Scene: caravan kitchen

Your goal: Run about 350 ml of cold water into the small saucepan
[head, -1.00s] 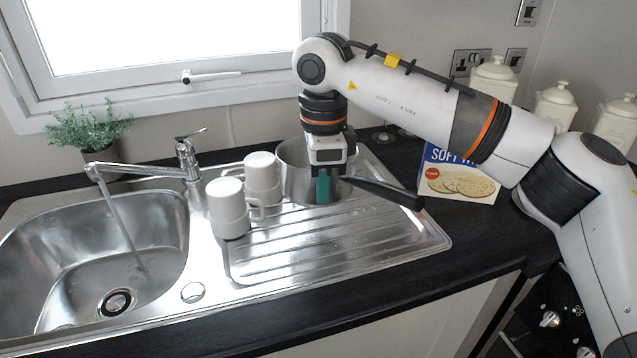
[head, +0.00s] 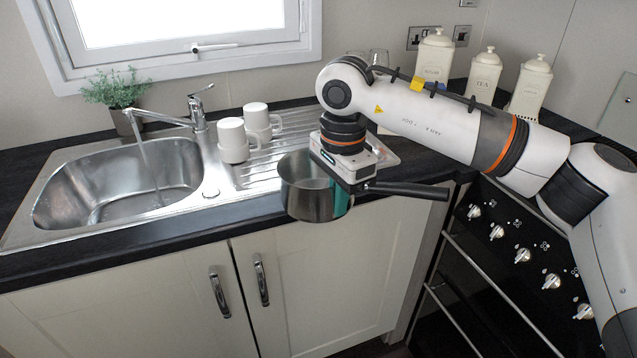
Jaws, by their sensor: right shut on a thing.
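The small steel saucepan (head: 305,200) with a black handle (head: 408,190) hangs in the air in front of the counter edge, roughly upright. My right gripper (head: 345,198) is shut on the saucepan beside the root of its handle; the fingertips are mostly hidden. The inside of the pan shows only in part, and I cannot tell whether it holds water. The tap (head: 165,119) is at the back of the sink, and a stream of water (head: 149,162) runs from its spout into the steel sink bowl (head: 70,196). My left gripper is out of view.
Two white mugs (head: 232,141) (head: 257,118) stand on the drainer (head: 250,175), between sink and pan. A potted plant (head: 114,90) stands behind the sink. White canisters (head: 484,75) line the back right. Cooker knobs (head: 522,256) are at lower right.

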